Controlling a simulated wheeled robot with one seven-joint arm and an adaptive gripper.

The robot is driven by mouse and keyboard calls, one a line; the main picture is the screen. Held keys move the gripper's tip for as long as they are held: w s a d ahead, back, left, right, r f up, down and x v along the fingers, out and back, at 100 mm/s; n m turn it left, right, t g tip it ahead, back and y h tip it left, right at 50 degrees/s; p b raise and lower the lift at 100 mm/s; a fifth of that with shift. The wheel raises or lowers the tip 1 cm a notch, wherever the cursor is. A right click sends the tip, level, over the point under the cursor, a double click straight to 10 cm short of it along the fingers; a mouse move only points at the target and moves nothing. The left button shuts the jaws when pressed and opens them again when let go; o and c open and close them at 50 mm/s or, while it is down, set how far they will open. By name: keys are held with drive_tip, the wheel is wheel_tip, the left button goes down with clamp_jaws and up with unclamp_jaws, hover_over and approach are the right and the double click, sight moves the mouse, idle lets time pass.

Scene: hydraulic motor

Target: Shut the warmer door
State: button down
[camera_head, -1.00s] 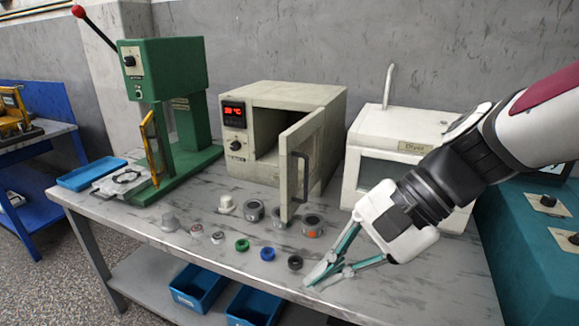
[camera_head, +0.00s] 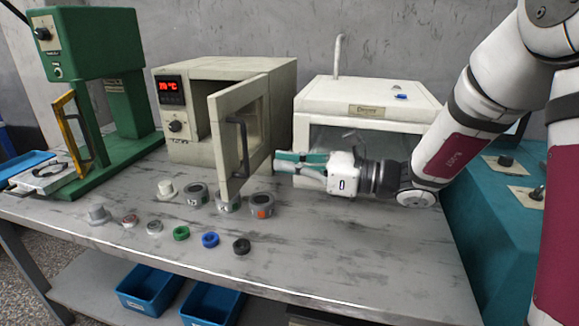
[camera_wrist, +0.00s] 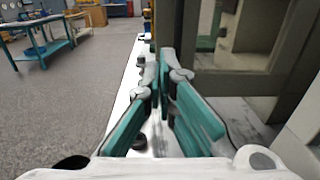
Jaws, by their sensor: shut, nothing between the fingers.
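The warmer (camera_head: 230,69) is a beige box with a red display and a knob at the back of the bench. Its door (camera_head: 222,148) stands open, swung out toward the front, with a dark vertical handle (camera_head: 243,148) on its right-hand face. My gripper (camera_head: 278,162) is shut and empty, pointing left, with its tips close to the right of the door near the handle. I cannot tell whether the tips touch the door. In the wrist view the teal fingers (camera_wrist: 160,60) converge, and the door (camera_wrist: 235,65) with its window fills the upper right.
A white dryer (camera_head: 360,100) stands right of the warmer, behind my gripper. Grey cups, including an orange-marked one (camera_head: 262,206), stand below the door. Small coloured rings (camera_head: 210,240) lie in front. A green press (camera_head: 95,90) stands at left. The bench's front right is clear.

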sight(225, 155)
drive_tip(key=b+x, duration=0.1)
drive_tip(key=x, duration=0.9)
drive_tip(key=shift+a, duration=0.4)
drive_tip(key=shift+w+b, duration=0.1)
drive_tip(key=shift+b, duration=0.2)
